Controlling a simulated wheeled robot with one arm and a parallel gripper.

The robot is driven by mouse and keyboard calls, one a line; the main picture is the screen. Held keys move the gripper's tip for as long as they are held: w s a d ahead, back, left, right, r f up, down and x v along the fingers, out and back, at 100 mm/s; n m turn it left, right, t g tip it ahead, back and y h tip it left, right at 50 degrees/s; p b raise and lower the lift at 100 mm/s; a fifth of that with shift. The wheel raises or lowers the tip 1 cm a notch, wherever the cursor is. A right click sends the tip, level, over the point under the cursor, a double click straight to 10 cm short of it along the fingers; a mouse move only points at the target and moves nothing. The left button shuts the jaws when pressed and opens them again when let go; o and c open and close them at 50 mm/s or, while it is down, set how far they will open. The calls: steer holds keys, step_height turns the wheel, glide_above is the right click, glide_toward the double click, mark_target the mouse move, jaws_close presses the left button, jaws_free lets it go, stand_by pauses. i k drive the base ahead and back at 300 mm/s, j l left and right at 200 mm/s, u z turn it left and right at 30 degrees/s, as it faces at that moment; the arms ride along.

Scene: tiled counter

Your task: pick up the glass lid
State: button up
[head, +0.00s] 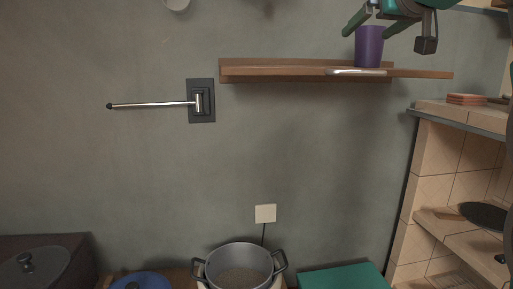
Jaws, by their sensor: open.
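A round, dark grey lid with a knob (40,268) lies on a dark brown surface at the bottom left, cut by the picture's lower edge. It looks like the glass lid, but I cannot tell its material for sure. A blue round piece with a dark knob (150,280) sits to its right, also cut off by the lower edge. My gripper (368,33) is at the top right, far from both. Its green fingers are open, on either side of a purple cup (369,50) in the picture; I cannot tell whether they touch it.
The cup stands on a wooden wall shelf (275,72). A metal pot (240,268) with two handles stands at the bottom middle, beside a green board (345,278). A metal wall arm (150,104) sticks out at left. Tiled shelves with a dark pan (484,213) stand at right.

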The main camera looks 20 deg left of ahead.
mark_target(37, 267)
steer(key=u, duration=1.25)
